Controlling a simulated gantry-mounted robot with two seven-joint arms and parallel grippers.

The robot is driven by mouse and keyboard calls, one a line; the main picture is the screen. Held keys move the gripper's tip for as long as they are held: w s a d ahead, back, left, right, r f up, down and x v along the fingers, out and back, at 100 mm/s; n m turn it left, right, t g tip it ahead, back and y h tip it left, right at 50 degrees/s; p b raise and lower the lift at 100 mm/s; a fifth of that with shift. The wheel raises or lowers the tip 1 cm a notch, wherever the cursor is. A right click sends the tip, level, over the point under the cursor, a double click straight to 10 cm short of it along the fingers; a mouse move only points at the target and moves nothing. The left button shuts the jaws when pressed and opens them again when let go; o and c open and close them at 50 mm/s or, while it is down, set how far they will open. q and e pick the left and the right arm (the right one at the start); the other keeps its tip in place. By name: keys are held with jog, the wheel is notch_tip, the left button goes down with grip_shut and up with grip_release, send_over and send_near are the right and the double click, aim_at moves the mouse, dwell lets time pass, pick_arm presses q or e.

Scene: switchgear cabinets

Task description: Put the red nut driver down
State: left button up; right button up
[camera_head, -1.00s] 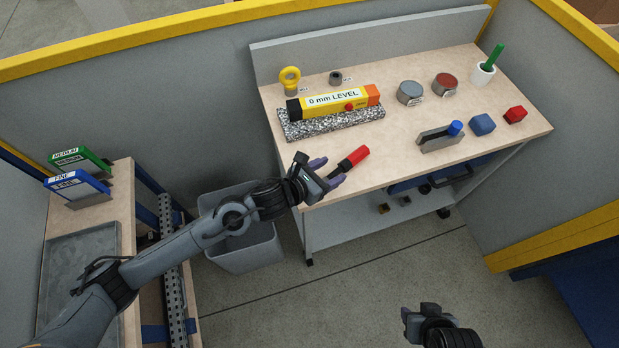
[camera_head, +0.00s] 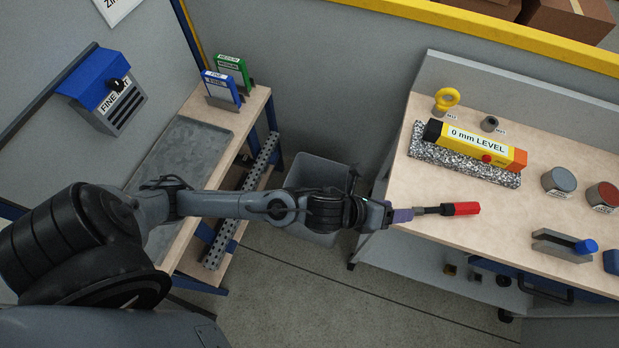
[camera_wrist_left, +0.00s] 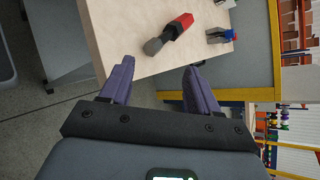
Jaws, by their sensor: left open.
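The red nut driver (camera_head: 460,209) lies on the workbench (camera_head: 415,165) near its front left corner. Its red handle points right and its grey shaft points back toward my left gripper (camera_head: 402,215). In the left wrist view, the nut driver (camera_wrist_left: 174,32) lies on the wooden top beyond the fingertips, grey end nearer me. My left gripper (camera_wrist_left: 158,76) has its two purple fingers spread wide there, with nothing between them. The fingers partly overlap each other in the head view. My right gripper is in neither current view.
A yellow level (camera_head: 475,145) rests on a speckled slab (camera_head: 435,150) behind the nut driver. A clamp-like holder with a blue knob (camera_head: 585,246) stands to the right. A grey bin (camera_head: 310,175) stands below my left forearm. A side table (camera_head: 255,105) is at left.

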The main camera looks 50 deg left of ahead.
pick_arm(q)
jog(key=s+a+f+n+g+y, duration=0.2)
jog(key=s+a+n, duration=0.4)
jog(key=n, duration=0.8)
jog(key=s+a+f+n+g+y, duration=0.3)
jog(key=s+a+f+n+g, duration=0.2)
jog(key=s+n, duration=0.8)
jog(key=shift+a+f+n, duration=0.3)
jog(key=shift+a+n, duration=0.35)
jog(key=shift+n, duration=0.55)
jog(key=shift+r, duration=0.1)
notch_tip(320, 180, up, 34)
jog(key=p, duration=3.4)
jog(key=shift+r, duration=0.15)
